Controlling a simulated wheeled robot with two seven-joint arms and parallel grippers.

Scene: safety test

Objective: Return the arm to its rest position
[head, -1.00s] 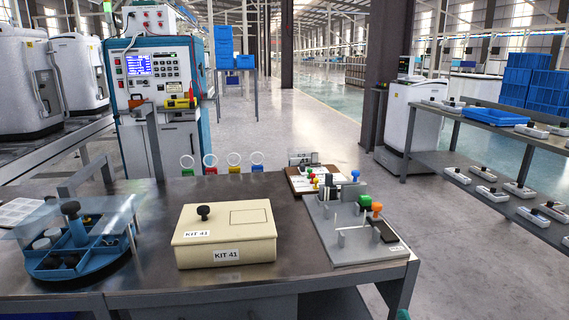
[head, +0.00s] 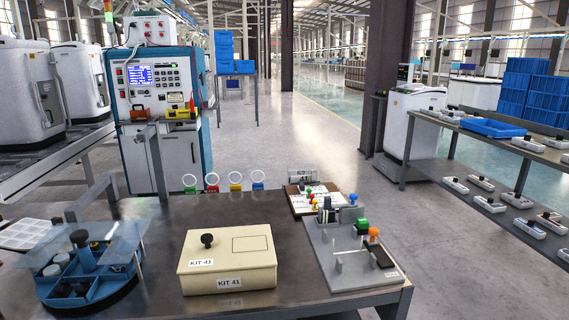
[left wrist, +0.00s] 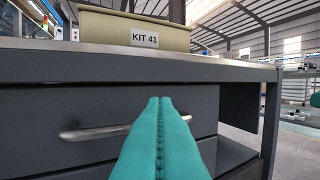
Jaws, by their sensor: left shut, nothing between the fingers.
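My left gripper (left wrist: 160,100) shows in the left wrist view. Its teal fingers are pressed together with nothing between them. It is in front of the dark drawer front of the workbench, below the bench top and apart from the box above. Neither gripper shows in the head view. The workbench (head: 160,303) has a dark metal top. On it sits a closed cream box labelled KIT 41 (head: 213,270) with a black knob on its lid; its lower front also shows in the left wrist view (left wrist: 115,27).
A blue round tray (head: 120,285) with clear covers stands at the left. A grey fixture board (head: 335,270) with coloured knobs is at the right. The drawer handle (left wrist: 95,132) and bench edge (left wrist: 230,70) are close to the gripper. Open floor (head: 450,270) lies right of the bench.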

